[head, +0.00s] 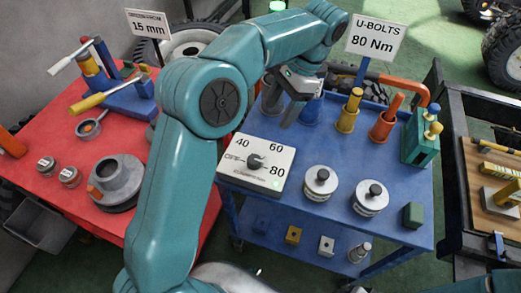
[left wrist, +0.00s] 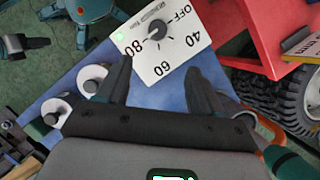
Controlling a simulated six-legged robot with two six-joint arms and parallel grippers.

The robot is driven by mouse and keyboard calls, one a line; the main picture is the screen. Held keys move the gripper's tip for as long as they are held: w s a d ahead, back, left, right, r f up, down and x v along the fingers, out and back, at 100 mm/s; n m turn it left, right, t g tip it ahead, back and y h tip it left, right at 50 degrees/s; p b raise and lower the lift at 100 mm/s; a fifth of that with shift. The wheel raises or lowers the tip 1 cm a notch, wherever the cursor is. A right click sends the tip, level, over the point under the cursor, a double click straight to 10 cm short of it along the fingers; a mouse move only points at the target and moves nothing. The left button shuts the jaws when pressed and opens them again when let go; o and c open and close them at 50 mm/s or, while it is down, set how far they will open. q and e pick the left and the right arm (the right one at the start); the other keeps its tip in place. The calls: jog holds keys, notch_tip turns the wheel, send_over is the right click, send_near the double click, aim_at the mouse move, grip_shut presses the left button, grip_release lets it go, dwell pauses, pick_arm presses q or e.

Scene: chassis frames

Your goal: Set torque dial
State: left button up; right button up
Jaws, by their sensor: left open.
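The torque dial is a white box (head: 273,177) on the blue table. It has a black knob (head: 255,161) and the marks OFF, 40, 60 and 80. The dial also shows at the top of the left wrist view (left wrist: 178,50), with its knob (left wrist: 156,28). I cannot tell clearly which mark the knob points to. A small green light shows on the box. My left gripper (head: 291,100) is open and empty, above the table behind the dial, apart from the knob. Its two fingers (left wrist: 160,85) show in the left wrist view. My right gripper is not in view.
A sign (head: 376,38) reads "U-BOLTS 80 Nm". Two silver cylinders with black knobs (head: 320,183) stand right of the dial. Yellow (head: 349,112) and orange (head: 384,120) handled tools stand behind. A red table (head: 55,130) with tools is at left, a rack (head: 480,190) at right.

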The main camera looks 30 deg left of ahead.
aim_at(254, 159)
pick_arm(q)
jog(key=b+x, duration=0.2)
jog(key=x, duration=1.3)
jog(key=shift+s+f, duration=0.25)
jog(key=shift+s, duration=0.3)
jog(key=shift+f, duration=0.1)
jog(key=shift+w, duration=0.15)
jog(key=c, duration=1)
